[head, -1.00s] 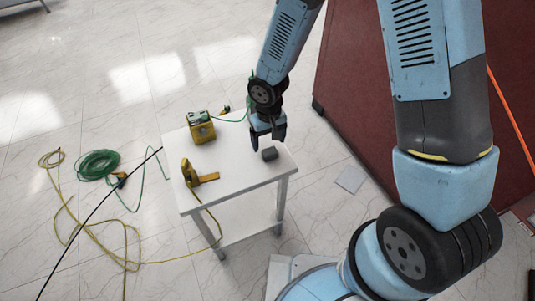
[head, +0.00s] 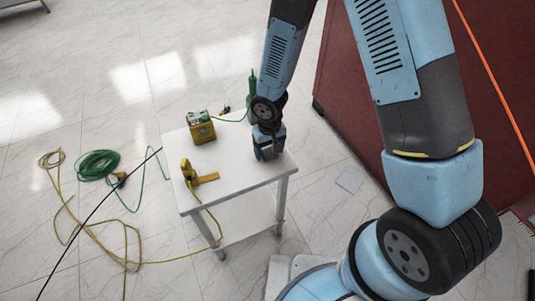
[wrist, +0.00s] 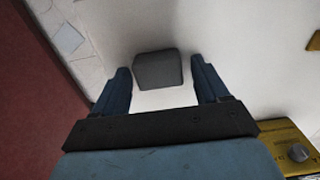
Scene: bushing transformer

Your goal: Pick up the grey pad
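The grey pad (wrist: 159,69) is a small dark grey block on the white table (head: 228,182). In the wrist view it lies between and slightly beyond the fingertips of my open gripper (wrist: 161,82), with white gaps on both sides. In the head view my gripper (head: 269,154) is low over the table's right part, pointing down. There the pad is mostly hidden behind or between the fingers, and I cannot tell whether they touch it.
Green cable (head: 98,164) and yellow cable (head: 77,218) lie on the floor to the left. A dark red panel (head: 350,95) rises at the right.

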